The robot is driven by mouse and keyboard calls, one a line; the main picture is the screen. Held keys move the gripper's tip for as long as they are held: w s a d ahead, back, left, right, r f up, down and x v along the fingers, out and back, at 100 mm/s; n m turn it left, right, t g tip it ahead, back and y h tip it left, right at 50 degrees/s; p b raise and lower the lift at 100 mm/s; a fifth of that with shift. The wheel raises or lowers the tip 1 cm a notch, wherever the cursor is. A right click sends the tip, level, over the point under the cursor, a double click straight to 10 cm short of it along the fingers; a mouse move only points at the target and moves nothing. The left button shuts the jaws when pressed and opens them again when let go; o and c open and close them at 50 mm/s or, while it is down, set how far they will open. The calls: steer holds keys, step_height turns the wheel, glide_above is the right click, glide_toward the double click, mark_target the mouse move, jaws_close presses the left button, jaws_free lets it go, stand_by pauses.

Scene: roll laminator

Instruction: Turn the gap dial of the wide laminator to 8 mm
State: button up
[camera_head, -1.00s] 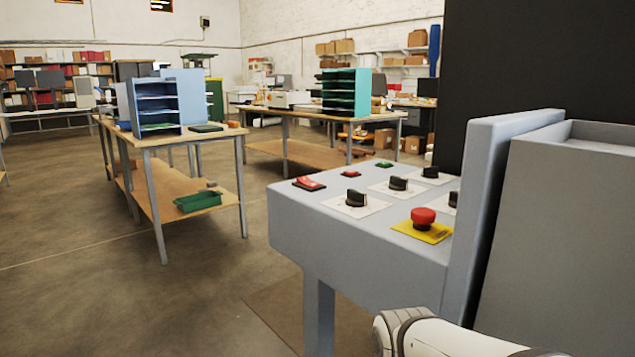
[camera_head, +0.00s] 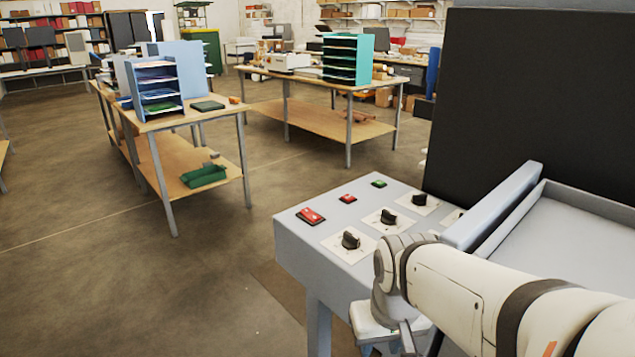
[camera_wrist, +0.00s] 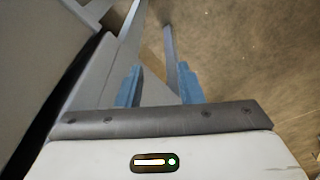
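The wide laminator's grey control panel (camera_head: 315,255) stands at the lower middle of the head view. Black dials on white plates show on its top: a near dial (camera_head: 350,240), a middle dial (camera_head: 388,217) and a far dial (camera_head: 419,200). Part of another white plate (camera_head: 452,217) shows behind my arm. Their markings are too small to read, so I cannot tell which is the gap dial. My gripper (camera_wrist: 160,80) points down with its blue fingers apart and nothing between them. In the head view it is low beside the panel's near side, partly cut off.
A dark upright panel (camera_head: 540,100) stands behind. A table with a blue shelf unit (camera_head: 158,90) is at left. Floor between is clear.

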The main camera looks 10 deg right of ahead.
step_height(320, 180, up, 8)
steer(key=w+f+p, duration=0.1)
steer(key=w+p, duration=0.1)
steer(key=p, duration=0.2)
step_height(320, 180, up, 5)
steer(key=n+g+p, duration=0.2)
steer(key=n+p, duration=0.1)
steer(key=n, duration=0.3)
glide_above(352, 235)
steer(key=shift+s, duration=0.15)
steer(key=shift+f+n, duration=0.1)
steer(key=shift+n, duration=0.2)
steer(key=shift+w+f, duration=0.2)
steer(key=shift+f, duration=0.2)
step_height(352, 235, down, 7)
steer(key=shift+r+p, duration=0.1)
steer(key=shift+p, duration=0.55)
steer(key=shift+c, duration=0.4)
